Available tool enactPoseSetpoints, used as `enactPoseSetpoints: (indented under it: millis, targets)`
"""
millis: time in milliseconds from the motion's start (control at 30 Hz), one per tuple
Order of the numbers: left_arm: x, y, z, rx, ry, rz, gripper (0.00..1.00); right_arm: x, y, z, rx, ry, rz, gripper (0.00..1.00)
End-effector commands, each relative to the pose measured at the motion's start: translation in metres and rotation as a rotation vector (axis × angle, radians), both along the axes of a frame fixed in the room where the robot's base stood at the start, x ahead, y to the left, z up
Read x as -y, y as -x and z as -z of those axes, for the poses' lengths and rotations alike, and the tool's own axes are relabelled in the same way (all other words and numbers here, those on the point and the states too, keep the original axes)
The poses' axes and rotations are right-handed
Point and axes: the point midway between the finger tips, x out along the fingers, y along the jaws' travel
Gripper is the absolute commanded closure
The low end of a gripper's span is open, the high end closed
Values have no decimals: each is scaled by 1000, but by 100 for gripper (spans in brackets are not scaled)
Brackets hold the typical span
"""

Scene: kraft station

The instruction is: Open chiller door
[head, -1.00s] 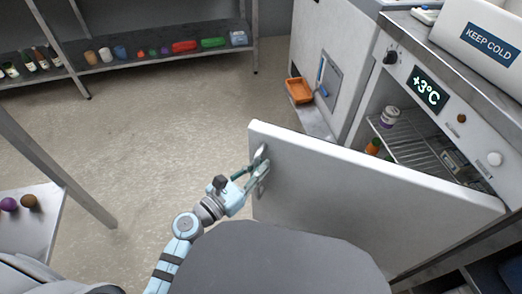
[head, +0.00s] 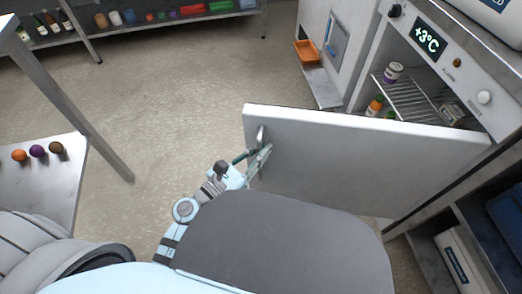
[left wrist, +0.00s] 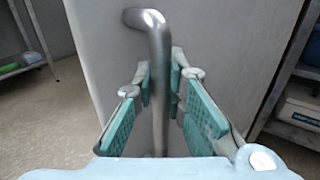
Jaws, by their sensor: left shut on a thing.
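The chiller door (head: 350,155) is a white panel standing wide open, swung out from the chiller. The chiller's front panel (head: 468,58) carries a +3°C display (head: 429,41). The metal door handle (head: 261,140) is a bent bar near the door's free left end. My left gripper (head: 258,160) is at the handle. In the left wrist view its teal finger pads (left wrist: 160,98) stand on both sides of the handle's bar (left wrist: 160,60), shut on it. My right gripper is not in view.
Inside the chiller are a wire shelf (head: 415,103), a purple-labelled jar (head: 393,72) and an orange bottle (head: 375,106). An orange tray (head: 308,52) sits left of it. A metal table (head: 40,185) with round items stands at left. The floor (head: 190,100) between is clear.

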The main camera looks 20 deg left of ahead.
Motion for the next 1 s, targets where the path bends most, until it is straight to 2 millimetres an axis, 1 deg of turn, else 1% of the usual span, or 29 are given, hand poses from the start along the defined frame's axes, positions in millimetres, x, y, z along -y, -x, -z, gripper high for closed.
enactPoseSetpoints:
  millis: [33, 67, 100, 167, 200, 467, 567, 667, 800, 900, 1000]
  targets:
    - [-1, -1, 0, 1, -3, -4, 100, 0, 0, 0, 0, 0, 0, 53]
    - [-1, -1, 0, 1, -3, -3, 85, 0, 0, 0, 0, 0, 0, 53]
    - [-1, -1, 0, 1, -3, -3, 79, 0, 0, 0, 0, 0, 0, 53]
    - [0, -1, 0, 1, -3, -1, 69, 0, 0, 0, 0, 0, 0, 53]
    - [0, -1, 0, -1, -3, 0, 67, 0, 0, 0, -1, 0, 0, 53]
    - [1, 0, 1, -1, -2, 3, 67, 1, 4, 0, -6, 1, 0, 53]
    - [-2, 7, 1, -4, -2, 3, 67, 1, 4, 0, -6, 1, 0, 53]
    - [-12, 25, 2, -5, -4, 4, 67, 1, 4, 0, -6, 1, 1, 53]
    - [-31, 61, 2, -7, -5, 6, 67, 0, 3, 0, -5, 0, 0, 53]
    - [-44, 84, 2, -7, -5, 5, 67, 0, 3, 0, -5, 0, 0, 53]
    - [-51, 98, 1, -4, -5, 5, 67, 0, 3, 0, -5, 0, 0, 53]
